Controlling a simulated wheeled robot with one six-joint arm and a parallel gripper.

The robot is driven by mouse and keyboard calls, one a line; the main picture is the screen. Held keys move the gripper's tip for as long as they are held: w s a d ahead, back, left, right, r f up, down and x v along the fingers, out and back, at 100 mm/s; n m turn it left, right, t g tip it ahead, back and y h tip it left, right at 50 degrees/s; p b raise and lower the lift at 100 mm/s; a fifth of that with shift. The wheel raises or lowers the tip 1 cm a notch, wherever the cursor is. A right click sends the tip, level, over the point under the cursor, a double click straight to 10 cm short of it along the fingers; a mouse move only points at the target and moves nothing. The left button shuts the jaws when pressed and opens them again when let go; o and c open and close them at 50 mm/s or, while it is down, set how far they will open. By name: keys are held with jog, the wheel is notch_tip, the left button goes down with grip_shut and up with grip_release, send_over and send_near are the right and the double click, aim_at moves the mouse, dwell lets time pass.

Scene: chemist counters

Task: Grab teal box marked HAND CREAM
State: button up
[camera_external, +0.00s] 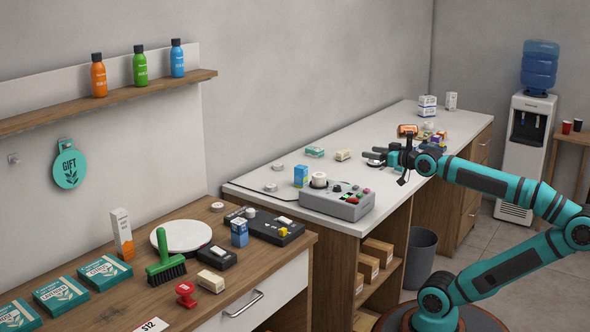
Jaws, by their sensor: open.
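A small teal and white box (314,152) lies on the white counter (262,179) near the wall; its lettering is too small to read. I cannot make out HAND CREAM on any box. My gripper (374,158) is open and empty above the white counter, to the right of the small teal box and apart from it.
A cream-coloured block (343,155) lies between the small teal box and my gripper. Several small boxes and an orange item (407,130) are beyond my gripper.

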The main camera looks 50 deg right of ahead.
jog(key=w+d+f+m+g+h, duration=0.2)
jog(key=w+d+m+g, duration=0.15)
jog(key=d+m, duration=0.7)
jog(key=w+d+f+m+g+h, duration=0.1)
jog(key=w+d+f+m+g, duration=0.2)
jog(key=d+m, duration=0.75)
jog(key=s+d+f+m+g+y, duration=0.1)
jog(key=s+d+m, duration=0.3)
jog(key=d+m, duration=0.6)
jog(key=s+d+m+g+y, duration=0.15)
jog(key=s+d+m, duration=0.3)
jog(key=d, duration=1.05)
jog(key=shift+m+t, duration=0.3)
jog(key=shift+m, duration=0.15)
jog(key=x, duration=1.8)
jog(key=shift+w+a, duration=0.1)
jog(key=shift+a, duration=0.2)
jog(key=shift+c, duration=0.2)
jog(key=c, duration=1.1)
